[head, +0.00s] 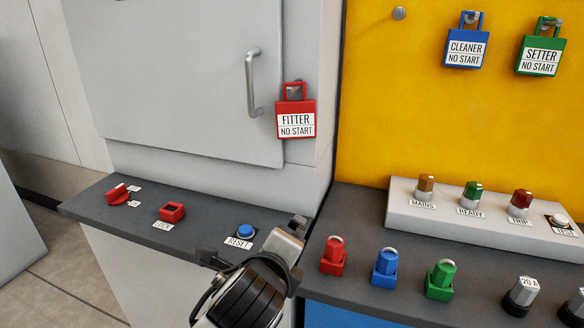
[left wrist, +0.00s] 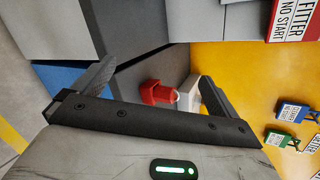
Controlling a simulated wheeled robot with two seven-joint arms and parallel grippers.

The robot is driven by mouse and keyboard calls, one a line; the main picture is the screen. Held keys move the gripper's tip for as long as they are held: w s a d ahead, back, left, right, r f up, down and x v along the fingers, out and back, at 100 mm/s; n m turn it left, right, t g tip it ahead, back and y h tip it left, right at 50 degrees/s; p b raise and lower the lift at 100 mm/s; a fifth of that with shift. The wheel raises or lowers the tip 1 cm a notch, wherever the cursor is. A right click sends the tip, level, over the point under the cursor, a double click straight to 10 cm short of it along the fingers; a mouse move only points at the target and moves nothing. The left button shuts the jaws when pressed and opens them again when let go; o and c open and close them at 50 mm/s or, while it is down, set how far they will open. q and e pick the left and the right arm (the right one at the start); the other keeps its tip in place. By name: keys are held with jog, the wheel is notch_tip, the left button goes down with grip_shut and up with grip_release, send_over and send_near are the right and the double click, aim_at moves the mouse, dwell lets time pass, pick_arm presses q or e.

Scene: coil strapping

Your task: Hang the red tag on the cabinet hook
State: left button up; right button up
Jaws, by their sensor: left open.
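The red tag (head: 296,119), a padlock-shaped piece reading FITTER NO START, hangs upright by its shackle on the grey cabinet (head: 190,70), right of the door handle. The hook is not clearly visible behind the shackle. The tag's lower part also shows at the top right of the left wrist view (left wrist: 292,22). My left gripper (head: 291,238) is below the tag, over the dark ledge, and apart from it. In the left wrist view its fingers are spread, with no tag between them. My right gripper is out of view.
Blue (head: 465,48) and green (head: 541,55) tags hang on the yellow board, with an empty peg (head: 399,13) at left. Red (head: 333,257), blue (head: 385,268) and green (head: 440,280) pieces stand on the dark ledge. The cabinet handle (head: 252,82) sticks out beside the tag.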

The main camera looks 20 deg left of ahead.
pick_arm(q)
notch_tip(320, 180, up, 10)
jog(key=w+m+t+y, duration=0.2)
jog(key=w+m+t, duration=0.1)
jog(key=m, duration=0.3)
jog(key=m+t+y, duration=0.2)
jog(key=m, duration=0.3)
send_near(295, 112)
jog(key=p+x, duration=0.1)
jog(key=x, duration=0.7)
jog(key=shift+w+a, duration=0.15)
jog(key=shift+w, duration=0.15)
jog(key=shift+c, duration=0.4)
jog(key=c, duration=1)
jog(key=o, duration=0.7)
jog(key=shift+o, duration=0.6)
